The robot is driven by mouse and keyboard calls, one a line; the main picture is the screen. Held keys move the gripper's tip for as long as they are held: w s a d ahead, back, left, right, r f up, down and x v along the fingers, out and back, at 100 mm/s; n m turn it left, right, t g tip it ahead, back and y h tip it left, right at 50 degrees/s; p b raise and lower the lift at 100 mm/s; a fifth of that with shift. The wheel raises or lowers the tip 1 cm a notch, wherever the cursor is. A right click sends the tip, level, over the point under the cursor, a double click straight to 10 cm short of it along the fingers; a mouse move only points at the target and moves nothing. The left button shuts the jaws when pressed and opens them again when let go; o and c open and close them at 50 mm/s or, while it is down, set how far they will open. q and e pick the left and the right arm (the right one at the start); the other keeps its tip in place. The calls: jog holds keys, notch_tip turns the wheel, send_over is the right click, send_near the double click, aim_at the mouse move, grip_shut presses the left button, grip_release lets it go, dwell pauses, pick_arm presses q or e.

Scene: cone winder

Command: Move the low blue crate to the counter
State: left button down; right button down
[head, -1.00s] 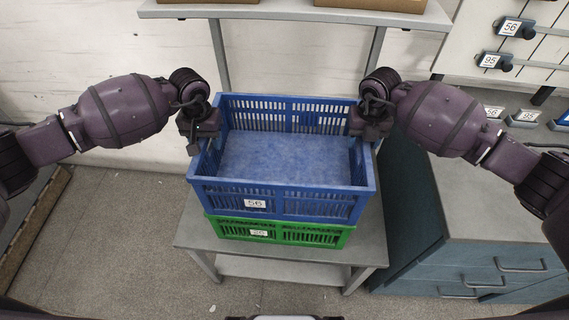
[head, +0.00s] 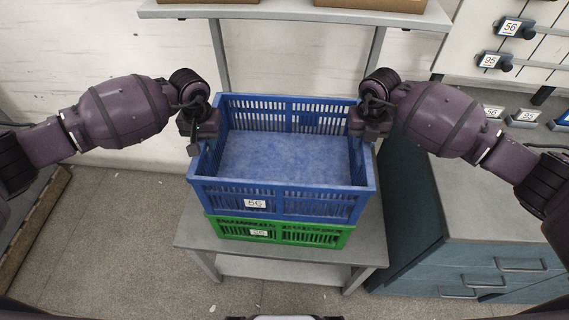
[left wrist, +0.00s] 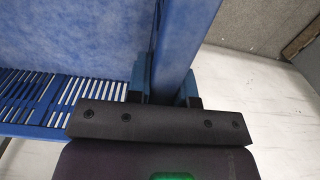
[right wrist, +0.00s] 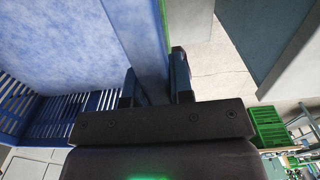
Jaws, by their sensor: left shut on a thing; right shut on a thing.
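The low blue crate (head: 281,205) is empty and carries a label reading 56 on its front. It sits on top of a green crate (head: 285,236) on a small grey table (head: 197,237). My left gripper (head: 203,142) is shut on the crate's left side wall, and the wall shows between its fingers in the left wrist view (left wrist: 168,85). My right gripper (head: 360,136) is shut on the right side wall, which also shows between the fingers in the right wrist view (right wrist: 155,85). The grey counter (head: 490,190) is to the right, above blue drawers.
A shelf (head: 270,11) with cardboard boxes spans behind the table. A white board with numbered pegs (head: 513,27) stands at the back right. Several label holders (head: 525,117) sit at the counter's back. The counter's front part is clear.

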pick_arm(q)
jog(key=shift+r, duration=0.15)
pick_arm(e)
jog(key=shift+r, duration=0.15)
